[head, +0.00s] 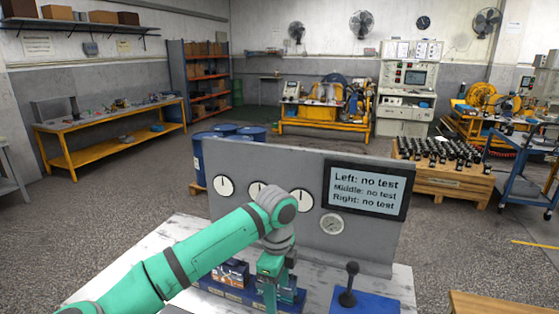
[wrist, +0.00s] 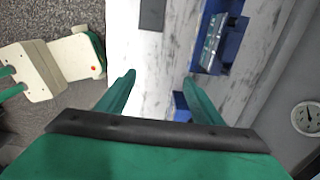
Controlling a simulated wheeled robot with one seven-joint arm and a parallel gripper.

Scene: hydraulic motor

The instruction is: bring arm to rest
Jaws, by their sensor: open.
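My green arm reaches over a white test bench (head: 180,238), and my gripper (head: 272,290) points down in front of the grey gauge panel (head: 300,170). In the wrist view my gripper (wrist: 160,82) has its two green fingers apart with nothing between them. A blue holder (head: 238,294) with motor-like blocks sits beneath and behind the gripper, partly hidden by it. In the wrist view a blue fixture (wrist: 222,45) lies on the bench beyond the right finger. Whether the fingers touch anything below is hard to tell in the head view.
A black lever (head: 349,285) stands on a blue base at the bench's right. A screen (head: 365,189) reads "no test" for left, middle and right. Blue barrels (head: 226,131) stand behind the panel. A wooden pallet with black parts (head: 440,178) is at right. The floor at left is open.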

